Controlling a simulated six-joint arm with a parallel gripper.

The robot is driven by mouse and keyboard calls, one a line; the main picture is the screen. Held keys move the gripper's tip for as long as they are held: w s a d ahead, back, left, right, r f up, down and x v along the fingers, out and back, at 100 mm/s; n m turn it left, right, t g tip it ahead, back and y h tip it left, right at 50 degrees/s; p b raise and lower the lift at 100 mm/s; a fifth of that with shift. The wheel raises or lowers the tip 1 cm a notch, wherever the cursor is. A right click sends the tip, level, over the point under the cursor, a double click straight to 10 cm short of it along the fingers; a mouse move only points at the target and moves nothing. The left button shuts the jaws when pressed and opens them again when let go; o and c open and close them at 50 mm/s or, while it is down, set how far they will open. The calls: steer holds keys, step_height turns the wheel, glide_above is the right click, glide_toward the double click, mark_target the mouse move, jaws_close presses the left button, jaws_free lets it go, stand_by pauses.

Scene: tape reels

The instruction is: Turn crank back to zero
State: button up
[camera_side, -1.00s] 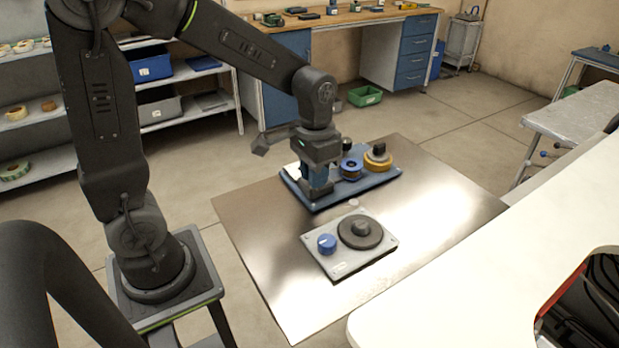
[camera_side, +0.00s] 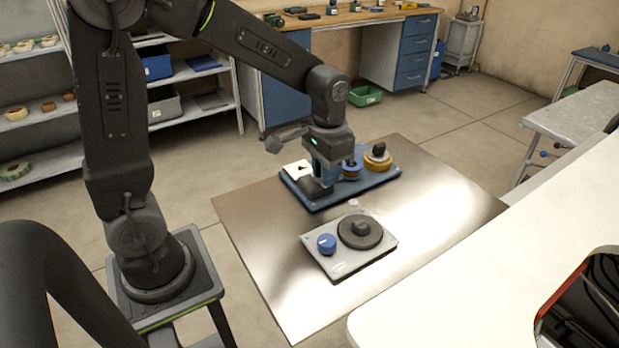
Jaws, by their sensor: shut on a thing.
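A blue base plate (camera_side: 385,187) lies on the metal table. At its left end is a white dial plate (camera_side: 293,168) with a dark mark on it. A dark block (camera_side: 315,189) sits beside the dial, under my gripper; I cannot tell whether it is part of the crank. My gripper (camera_side: 328,178) points down over the left half of the plate and is shut on the crank, which the jaws mostly hide.
A grey plate (camera_side: 335,268) with a blue knob (camera_side: 326,243) and a black disc (camera_side: 360,231) lies nearer the camera. Bare metal table (camera_side: 440,215) is free to the right. A white worktop (camera_side: 500,260) borders the table's right side.

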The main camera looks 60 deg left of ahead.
steer(key=shift+w+a, duration=0.1)
steer(key=shift+w, duration=0.15)
steer(key=shift+w+a, duration=0.35)
steer(key=shift+w, duration=0.3)
steer(key=shift+a, duration=0.1)
steer(key=shift+w+a, duration=0.35)
steer(key=shift+a, duration=0.15)
